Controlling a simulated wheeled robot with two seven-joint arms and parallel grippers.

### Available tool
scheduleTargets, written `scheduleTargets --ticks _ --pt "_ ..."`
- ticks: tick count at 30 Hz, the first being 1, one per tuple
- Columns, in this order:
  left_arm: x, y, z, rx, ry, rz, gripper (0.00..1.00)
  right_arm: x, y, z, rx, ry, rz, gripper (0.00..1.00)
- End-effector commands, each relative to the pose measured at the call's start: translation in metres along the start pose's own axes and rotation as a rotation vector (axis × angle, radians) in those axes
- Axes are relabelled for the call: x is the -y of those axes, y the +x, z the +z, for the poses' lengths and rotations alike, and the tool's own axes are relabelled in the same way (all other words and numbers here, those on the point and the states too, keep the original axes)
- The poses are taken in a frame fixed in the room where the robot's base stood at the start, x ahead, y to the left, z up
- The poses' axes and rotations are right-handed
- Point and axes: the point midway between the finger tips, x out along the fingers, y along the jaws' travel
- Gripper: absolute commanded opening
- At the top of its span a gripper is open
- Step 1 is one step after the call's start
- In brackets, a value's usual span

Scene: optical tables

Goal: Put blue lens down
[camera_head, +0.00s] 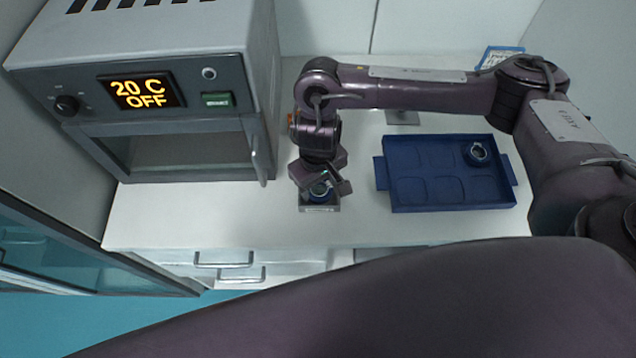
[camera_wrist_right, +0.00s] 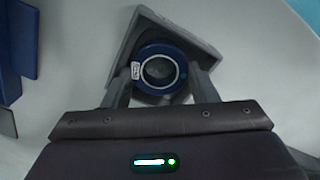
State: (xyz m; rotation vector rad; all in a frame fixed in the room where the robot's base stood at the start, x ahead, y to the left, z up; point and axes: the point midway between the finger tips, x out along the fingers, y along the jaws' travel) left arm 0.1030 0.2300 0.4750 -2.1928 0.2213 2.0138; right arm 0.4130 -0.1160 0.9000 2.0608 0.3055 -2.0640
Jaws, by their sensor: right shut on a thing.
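The blue lens (camera_wrist_right: 160,70) is a round blue ring with glass in the middle and a small white label. My right gripper (camera_wrist_right: 160,88) is shut on it, one finger on each side. In the wrist view the lens is over a grey square holder (camera_wrist_right: 183,27); I cannot tell whether it touches it. In the head view my right gripper (camera_head: 320,188) points down at the grey holder (camera_head: 320,207) on the white counter, with the lens (camera_head: 320,192) partly hidden between the fingers. My left gripper is not in view.
A blue tray (camera_head: 452,205) with shallow compartments lies to the right, with another round blue-ringed part (camera_head: 478,153) in its back right. An oven (camera_head: 165,110) reading "20 C OFF" stands at the left. The counter (camera_head: 230,215) in front of the oven is clear.

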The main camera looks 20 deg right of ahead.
Motion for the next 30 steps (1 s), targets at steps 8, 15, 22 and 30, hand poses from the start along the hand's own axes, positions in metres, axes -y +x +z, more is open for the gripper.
scheduleTargets --ticks 8,15,22,30 --pt "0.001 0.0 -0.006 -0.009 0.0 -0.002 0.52 0.0 0.0 -0.001 -0.002 0.0 0.0 0.17" --pt "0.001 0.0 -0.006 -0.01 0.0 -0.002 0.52 0.0 0.005 0.0 0.0 0.001 -0.001 0.62" --pt "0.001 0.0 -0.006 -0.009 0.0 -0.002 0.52 0.0 0.005 0.0 0.001 0.0 0.0 0.62" --pt "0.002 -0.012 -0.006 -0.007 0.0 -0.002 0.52 0.0 -0.035 -0.002 -0.007 -0.003 0.002 0.62"
